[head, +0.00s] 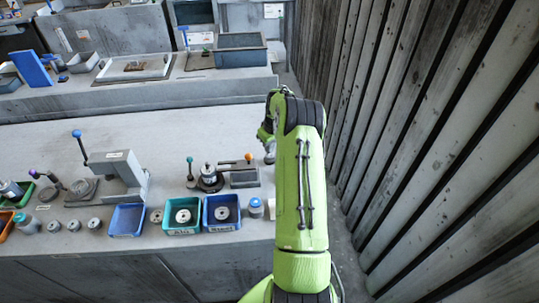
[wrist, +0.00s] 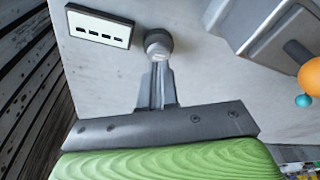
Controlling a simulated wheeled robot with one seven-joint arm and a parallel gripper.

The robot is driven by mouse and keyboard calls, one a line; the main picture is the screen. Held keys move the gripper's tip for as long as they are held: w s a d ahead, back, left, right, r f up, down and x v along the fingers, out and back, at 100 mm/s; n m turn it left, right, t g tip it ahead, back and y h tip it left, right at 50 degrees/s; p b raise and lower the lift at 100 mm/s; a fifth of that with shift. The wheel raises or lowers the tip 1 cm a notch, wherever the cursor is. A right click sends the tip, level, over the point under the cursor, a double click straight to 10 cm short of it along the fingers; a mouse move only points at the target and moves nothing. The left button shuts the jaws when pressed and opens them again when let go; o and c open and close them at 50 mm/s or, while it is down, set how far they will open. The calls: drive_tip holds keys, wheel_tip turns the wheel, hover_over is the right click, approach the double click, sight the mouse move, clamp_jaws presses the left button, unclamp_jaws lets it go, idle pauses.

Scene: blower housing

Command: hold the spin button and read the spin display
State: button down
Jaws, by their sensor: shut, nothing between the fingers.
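In the wrist view, my gripper (wrist: 157,68) is shut and empty, its fingertips together at a round grey button (wrist: 159,42) on the pale bench top. The tips overlap the near side of the button. I cannot tell if it is pressed down. In the head view, my gripper (head: 268,152) is low over the bench's right end, partly behind my green arm. The button and display do not show there.
A fixture with a grey block (head: 244,178), an orange knob (head: 248,157) and a teal knob (head: 189,160) stands just left of my gripper. Blue (head: 127,221) and green (head: 183,229) trays line the front edge. A slatted wall (head: 430,130) rises to the right.

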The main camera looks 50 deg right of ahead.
drive_tip(key=shift+f, duration=0.15)
drive_tip(key=shift+f+b, duration=0.8)
drive_tip(key=shift+f, duration=0.1)
drive_tip(key=shift+r, duration=0.1)
idle(1.3)
drive_tip(key=shift+r+p, duration=2.15)
drive_tip(key=shift+r, duration=1.4)
drive_tip(key=shift+f, duration=0.1)
